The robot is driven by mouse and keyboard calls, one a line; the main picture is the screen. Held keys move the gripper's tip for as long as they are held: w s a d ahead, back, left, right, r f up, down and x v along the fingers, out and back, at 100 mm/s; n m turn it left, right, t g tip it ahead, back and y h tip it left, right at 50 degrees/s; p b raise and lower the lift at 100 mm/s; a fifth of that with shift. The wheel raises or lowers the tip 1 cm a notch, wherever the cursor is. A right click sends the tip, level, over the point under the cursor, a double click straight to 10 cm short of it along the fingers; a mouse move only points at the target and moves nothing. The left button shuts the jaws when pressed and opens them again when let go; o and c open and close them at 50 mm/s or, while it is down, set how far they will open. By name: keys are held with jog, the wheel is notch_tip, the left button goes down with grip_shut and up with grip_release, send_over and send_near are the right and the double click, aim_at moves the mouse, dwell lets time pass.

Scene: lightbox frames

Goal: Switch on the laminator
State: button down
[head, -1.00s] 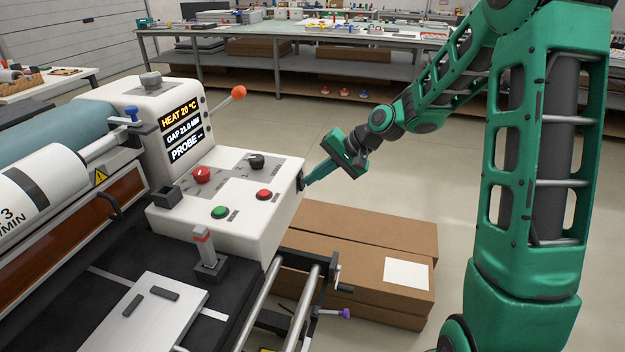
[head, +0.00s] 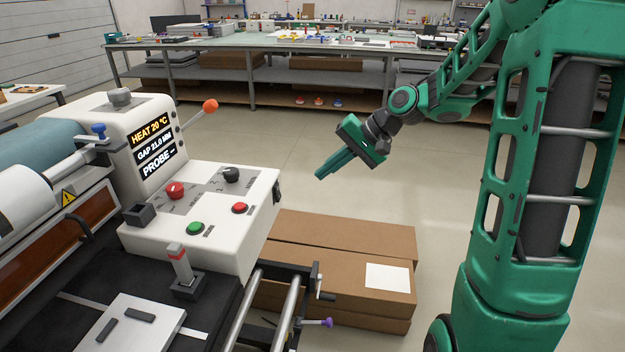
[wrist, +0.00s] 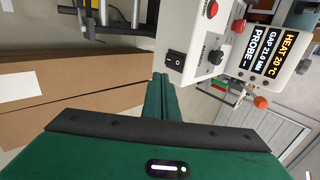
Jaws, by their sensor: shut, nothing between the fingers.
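The laminator (head: 215,245) stands at the left, with a white control console carrying a red knob (head: 175,190), a black knob (head: 231,174), a green button (head: 195,228) and a red button (head: 240,208). Its display (head: 155,152) is lit and reads HEAT 20 °C, GAP 21.0 MM and PROBE with dashes. A black rocker switch (wrist: 175,61) is on the console's side in the wrist view; I cannot tell which half is pressed. It shows small and edge-on in the head view (head: 276,192). My green gripper (head: 321,174) is shut and empty, right of this side and apart from it.
Cardboard boxes (head: 340,240) lie on the floor below my gripper, beside the laminator. Metal rails (head: 287,312) and a purple-knobbed handle (head: 327,322) stick out at the laminator's front. An orange-tipped lever (head: 210,106) stands behind the console. The floor beyond is open up to a long workbench (head: 300,48).

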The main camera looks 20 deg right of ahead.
aim_at(278, 192)
jog(key=shift+s+d+r, duration=0.2)
jog(key=shift+d+r, duration=0.15)
jog(key=shift+r, duration=0.05)
jog(key=shift+s+d+f, duration=0.1)
jog(key=shift+s+f, duration=0.1)
jog(key=shift+f, duration=0.4)
jog(key=w+a+r+x, duration=0.1)
jog(key=x, duration=1.2)
jog(key=shift+a+r, duration=0.4)
